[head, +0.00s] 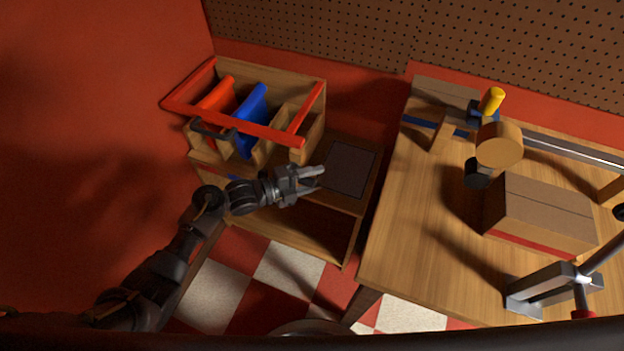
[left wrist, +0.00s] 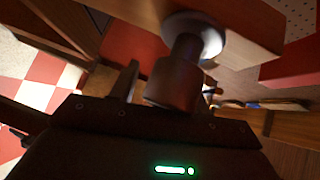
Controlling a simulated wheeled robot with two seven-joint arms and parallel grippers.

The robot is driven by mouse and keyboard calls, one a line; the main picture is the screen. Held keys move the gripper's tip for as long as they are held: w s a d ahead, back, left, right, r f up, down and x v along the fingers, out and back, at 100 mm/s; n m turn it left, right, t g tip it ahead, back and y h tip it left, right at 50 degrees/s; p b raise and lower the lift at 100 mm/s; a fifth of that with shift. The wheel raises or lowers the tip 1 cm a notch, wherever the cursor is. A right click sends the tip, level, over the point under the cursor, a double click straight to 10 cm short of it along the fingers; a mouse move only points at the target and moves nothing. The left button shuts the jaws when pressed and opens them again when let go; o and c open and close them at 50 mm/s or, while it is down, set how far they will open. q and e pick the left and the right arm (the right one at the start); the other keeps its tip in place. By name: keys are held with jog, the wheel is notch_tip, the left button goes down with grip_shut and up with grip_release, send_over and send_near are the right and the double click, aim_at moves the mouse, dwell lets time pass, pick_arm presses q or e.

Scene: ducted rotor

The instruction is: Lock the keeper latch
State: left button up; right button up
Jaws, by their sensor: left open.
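I cannot pick out the keeper latch for certain. In the left wrist view a dark brown cylinder (left wrist: 180,75) stands out from a pale round disc (left wrist: 208,35) on a wooden face; I cannot tell if it is part of the latch. My left gripper (head: 318,177) is open, over the low wooden cabinet (head: 290,240), just left of a dark grey panel (head: 349,168) on its top. In the left wrist view the cylinder appears ahead of the gripper, roughly between its fingers; contact is unclear.
A red-handled wooden tote (head: 303,130) with red and blue pieces stands behind my left gripper. The workbench (head: 410,230) at right holds a brown box (head: 540,215), a round wooden part (head: 499,145), a yellow-handled tool (head: 491,101) and a grey clamp-like fixture (head: 540,287). The bench's front left is clear.

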pick_arm(q)
jog(key=shift+c, duration=0.2)
pick_arm(e)
jog(key=shift+s, duration=0.1)
pick_arm(q)
grip_shut()
pick_arm(e)
jog(key=shift+s+d, duration=0.1)
jog(key=shift+d, duration=0.05)
